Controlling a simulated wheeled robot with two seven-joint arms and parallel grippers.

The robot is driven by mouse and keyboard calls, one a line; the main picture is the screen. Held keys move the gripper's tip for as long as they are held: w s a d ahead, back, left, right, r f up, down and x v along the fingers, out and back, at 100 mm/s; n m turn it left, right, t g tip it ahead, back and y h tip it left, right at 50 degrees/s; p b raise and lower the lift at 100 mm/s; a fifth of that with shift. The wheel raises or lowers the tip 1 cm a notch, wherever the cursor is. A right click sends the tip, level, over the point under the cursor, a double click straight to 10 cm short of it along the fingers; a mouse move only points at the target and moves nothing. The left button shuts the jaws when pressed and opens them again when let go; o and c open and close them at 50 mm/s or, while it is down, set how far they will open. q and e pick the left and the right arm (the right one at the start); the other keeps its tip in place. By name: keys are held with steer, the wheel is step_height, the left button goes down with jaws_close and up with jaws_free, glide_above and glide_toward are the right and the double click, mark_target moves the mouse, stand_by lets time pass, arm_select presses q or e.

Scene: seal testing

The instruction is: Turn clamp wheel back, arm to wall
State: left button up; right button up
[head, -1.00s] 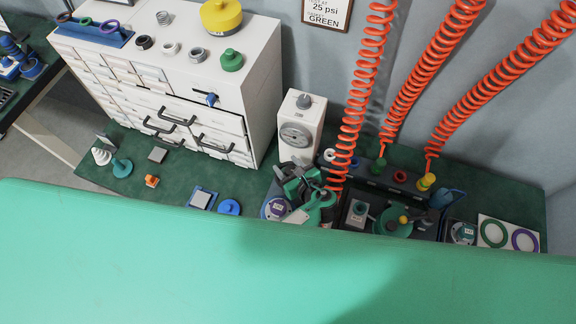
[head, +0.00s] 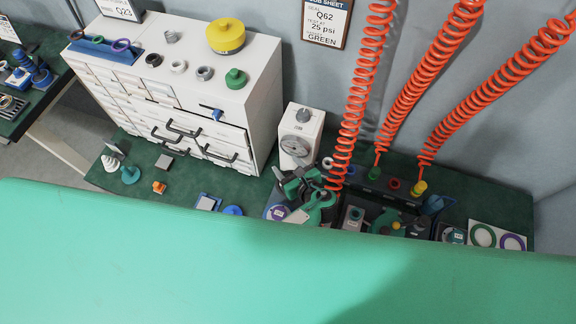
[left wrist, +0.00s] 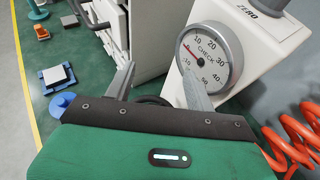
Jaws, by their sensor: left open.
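My left gripper (head: 298,184), dark and green, is low over the bench in front of the gauge box. In the left wrist view its two grey fingers (left wrist: 158,88) stand wide apart with nothing held. A dark curved ring (left wrist: 152,100) shows behind and between them; I cannot tell if it is the clamp wheel. In the head view a green round part (head: 385,222) with a yellow knob (head: 396,226) sits in a dark fixture right of the gripper, its lower part hidden by the green foreground. I cannot tell the clamp arm apart. My right gripper is not visible.
The white gauge box (head: 302,122) stands just behind my left gripper. Orange coiled hoses (head: 356,95) hang close to its right. A white drawer cabinet (head: 205,95) stands at left. A blue disc (head: 232,211) and small parts lie on the green bench.

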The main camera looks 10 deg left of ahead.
arm_select(q)
step_height(320, 180, up, 14)
steer(key=p, duration=0.8)
steer(key=shift+f, duration=0.15)
steer(key=shift+c, duration=0.2)
